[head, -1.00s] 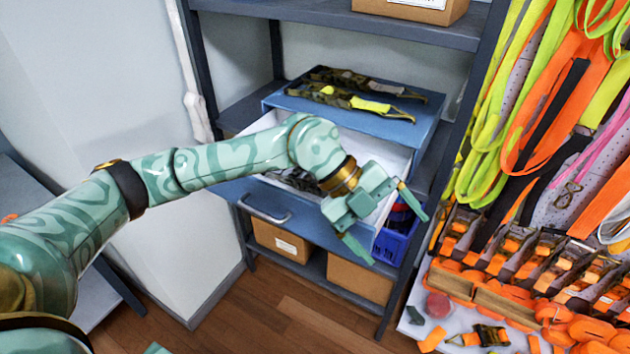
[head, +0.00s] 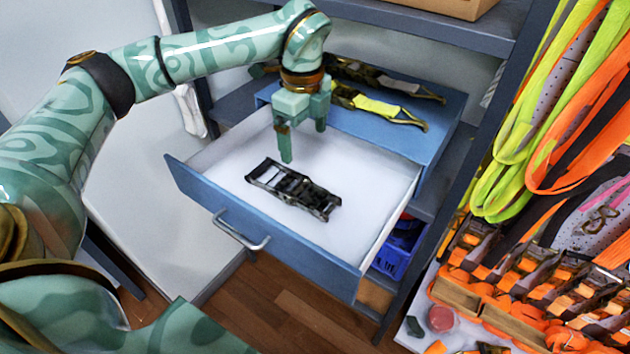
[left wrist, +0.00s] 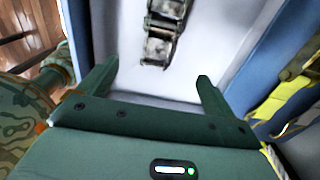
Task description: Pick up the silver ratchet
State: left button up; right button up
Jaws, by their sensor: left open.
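The ratchet (head: 293,190) lies flat in the open drawer (head: 215,200). It looks dark metallic, with a slotted frame, and lies slanted on the white drawer floor. It also shows at the top of the left wrist view (left wrist: 163,30), beyond the fingertips. My left gripper (head: 304,142) is open and empty, pointing down over the back part of the drawer. Its fingers are behind and above the ratchet in the head view, apart from it. The open fingers show in the left wrist view (left wrist: 155,75) too. My right gripper is not in view.
The blue cabinet top (head: 385,135) behind the drawer holds camouflage and yellow straps (head: 375,105). A grey shelf (head: 430,30) hangs above. A blue crate (head: 397,250) is below right. Orange and yellow straps (head: 560,120) hang at right. The drawer floor around the ratchet is clear.

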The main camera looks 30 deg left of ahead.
pick_arm(q)
notch_tip(320, 180, down, 5)
send_over(305, 188)
notch_tip(305, 188, down, 5)
jog(key=shift+s+d+f, duration=0.1)
jog(key=shift+s+d, duration=0.05)
jog(key=shift+f, duration=0.5)
notch_tip(305, 188, down, 5)
jog(key=shift+r+p, duration=0.1)
jog(key=shift+p, duration=0.4)
jog(key=c, duration=1.6)
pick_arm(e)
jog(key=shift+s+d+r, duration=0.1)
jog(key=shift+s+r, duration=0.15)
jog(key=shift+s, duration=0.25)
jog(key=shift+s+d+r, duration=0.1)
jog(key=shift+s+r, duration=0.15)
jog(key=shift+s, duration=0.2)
